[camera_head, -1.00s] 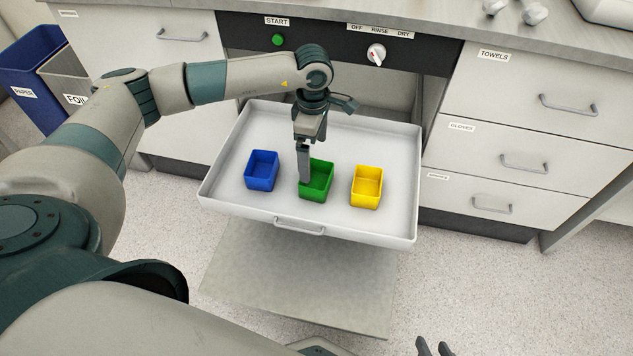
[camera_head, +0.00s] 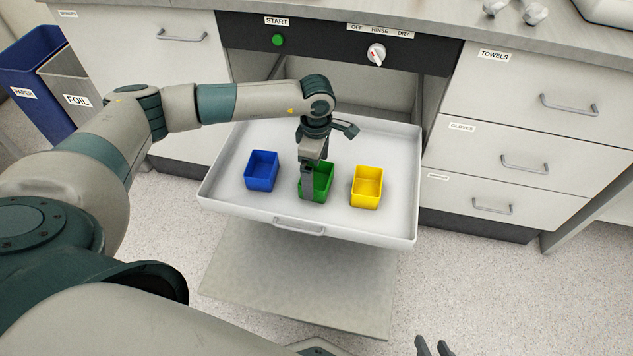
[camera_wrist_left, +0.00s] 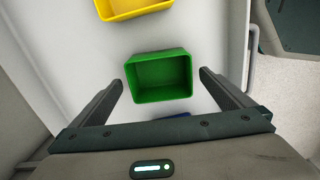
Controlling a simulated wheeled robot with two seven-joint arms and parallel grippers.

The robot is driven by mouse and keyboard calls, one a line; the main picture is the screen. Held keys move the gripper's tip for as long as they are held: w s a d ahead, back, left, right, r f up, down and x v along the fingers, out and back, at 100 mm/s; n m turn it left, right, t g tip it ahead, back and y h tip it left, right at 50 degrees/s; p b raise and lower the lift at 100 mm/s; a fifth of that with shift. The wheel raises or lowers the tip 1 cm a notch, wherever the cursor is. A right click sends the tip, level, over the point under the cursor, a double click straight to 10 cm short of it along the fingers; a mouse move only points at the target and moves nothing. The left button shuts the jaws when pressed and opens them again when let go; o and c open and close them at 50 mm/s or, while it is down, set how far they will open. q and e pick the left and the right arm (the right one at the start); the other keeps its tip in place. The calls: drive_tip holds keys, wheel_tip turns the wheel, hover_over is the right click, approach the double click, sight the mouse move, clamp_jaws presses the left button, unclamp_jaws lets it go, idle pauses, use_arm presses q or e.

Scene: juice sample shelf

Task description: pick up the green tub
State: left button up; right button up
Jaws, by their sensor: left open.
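The green tub (camera_head: 323,183) is an open square tub in the middle of the pulled-out white tray (camera_head: 228,191). My left gripper (camera_head: 309,190) points down at the tub, and one finger hides part of its left and front side. In the left wrist view the green tub (camera_wrist_left: 160,77) shows empty, between and slightly beyond the tips of the two spread fingers. The left gripper is open and holds nothing. Contact with the tub cannot be told. The fingertips of my right gripper (camera_head: 433,347) show apart at the bottom edge, away from the tray.
A blue tub (camera_head: 261,171) stands left of the green one and a yellow tub (camera_head: 367,187) stands right of it, with small gaps between. The tray has a raised rim and a front handle (camera_head: 299,227). A dark control panel (camera_head: 330,42) is behind.

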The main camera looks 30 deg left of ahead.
sight(316, 181)
use_arm(q)
drive_tip(key=shift+f, duration=1.25)
drive_tip(key=c, duration=1.2)
